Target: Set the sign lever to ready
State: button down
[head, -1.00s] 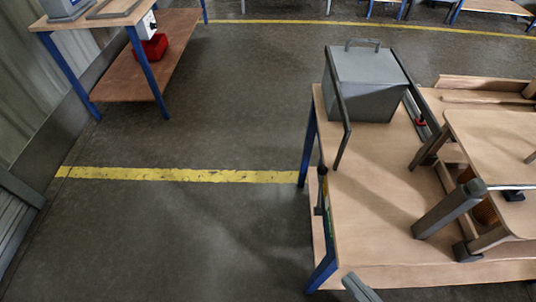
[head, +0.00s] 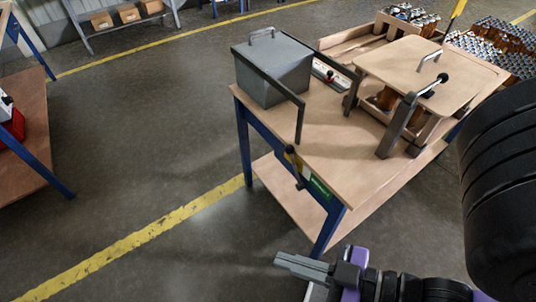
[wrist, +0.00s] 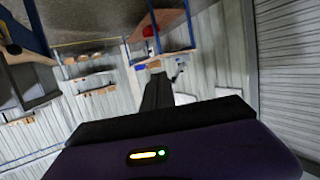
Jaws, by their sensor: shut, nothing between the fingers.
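The sign lever (head: 294,168) is on the near left edge of the wooden bench in the head view. It has a dark arm and a yellow part near its top. A green label (head: 320,187) sits just right of it on the bench edge; its wording is too small to read. My gripper (head: 280,260) is shut and empty, below the lever and apart from it, in front of the bench. In the wrist view the shut fingers (wrist: 157,92) point away from the bench lever, which I cannot make out there.
The bench top (head: 345,140) carries a grey box (head: 275,72) with a handle and bar frame, and a wooden fixture (head: 405,70) with a lid. Cartridges (head: 490,50) stand behind. Another bench (head: 20,140) is at the left. The floor (head: 150,150) between is clear.

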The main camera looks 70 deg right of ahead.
jog(key=shift+w+a, duration=0.15)
jog(key=w+d+f+n+g+h, duration=0.1)
jog(key=w+d+f+g+h, duration=0.15)
jog(key=f, duration=0.65)
jog(key=w+d+f+n+g+h, duration=0.1)
jog(key=w+d+f+n+g, duration=0.15)
jog(key=f, duration=0.65)
jog(key=w+d+f+g+h, duration=0.2)
jog(key=w+f, duration=0.1)
jog(key=f, duration=0.6)
jog(key=w+d+g+h, duration=0.45)
jog(key=w+d, duration=0.25)
jog(key=d, duration=0.5)
jog(key=w+d+r+m+g+h, duration=0.2)
jog(key=w+d+r+g+h, duration=0.2)
jog(key=d+r, duration=0.5)
jog(key=r+h, duration=0.1)
jog(key=h, duration=0.1)
jog(key=shift+w+d+r+h, duration=0.3)
jog(key=shift+w+d+h, duration=0.1)
